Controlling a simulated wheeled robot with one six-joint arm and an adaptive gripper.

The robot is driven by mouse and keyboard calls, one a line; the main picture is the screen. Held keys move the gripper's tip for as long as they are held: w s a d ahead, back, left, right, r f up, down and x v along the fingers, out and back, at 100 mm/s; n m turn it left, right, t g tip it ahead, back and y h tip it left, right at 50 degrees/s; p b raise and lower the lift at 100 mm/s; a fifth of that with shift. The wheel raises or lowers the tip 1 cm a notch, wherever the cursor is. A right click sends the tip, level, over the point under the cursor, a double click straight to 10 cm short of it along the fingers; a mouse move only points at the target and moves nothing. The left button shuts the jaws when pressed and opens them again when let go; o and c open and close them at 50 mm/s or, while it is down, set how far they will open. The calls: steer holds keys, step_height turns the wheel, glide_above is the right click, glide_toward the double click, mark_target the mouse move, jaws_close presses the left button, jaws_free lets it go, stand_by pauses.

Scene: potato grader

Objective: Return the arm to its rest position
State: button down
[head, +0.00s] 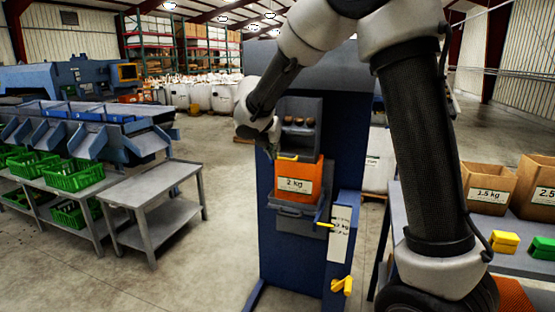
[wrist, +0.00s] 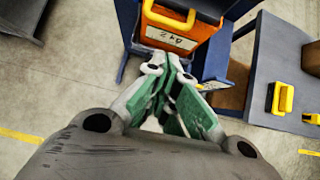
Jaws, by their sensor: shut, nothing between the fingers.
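My arm (head: 420,130) rises at the right of the head view, bends over at the top and comes down to the left. My gripper (head: 272,152) is in front of the blue machine, just left of the orange 2 kg box, its tips partly hidden there. In the wrist view my gripper (wrist: 172,70) has its green-padded fingers together, with nothing between them. The orange box (head: 313,180) with a "2 kg" label sits on the machine's shelf; it also shows in the wrist view (wrist: 187,50), beyond the fingertips.
The blue machine (head: 350,85) has yellow handles (head: 342,286) low on its front. On the right, a table (head: 480,226) carries cardboard boxes (head: 486,186) and a yellow block (head: 504,242). A grey cart (head: 152,190) and green crates (head: 74,175) stand at left. Open floor (head: 200,265) lies between.

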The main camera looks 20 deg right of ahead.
steer(key=s+d+r+m+y, duration=0.1)
steer(key=s+d+m, duration=0.3)
steer(key=s+m, duration=0.5)
steer(key=s+d+r+m+g+y, duration=0.1)
steer(key=s+d+m, duration=0.3)
steer(key=s+m, duration=0.6)
steer(key=s+d+r+m+g+y, duration=0.1)
steer(key=s+d+m, duration=0.3)
steer(key=s+m, duration=0.6)
steer(key=shift+s+d+r+y, duration=0.35)
steer(key=shift+s+r+y, duration=0.25)
steer(key=shift+s, duration=4.25)
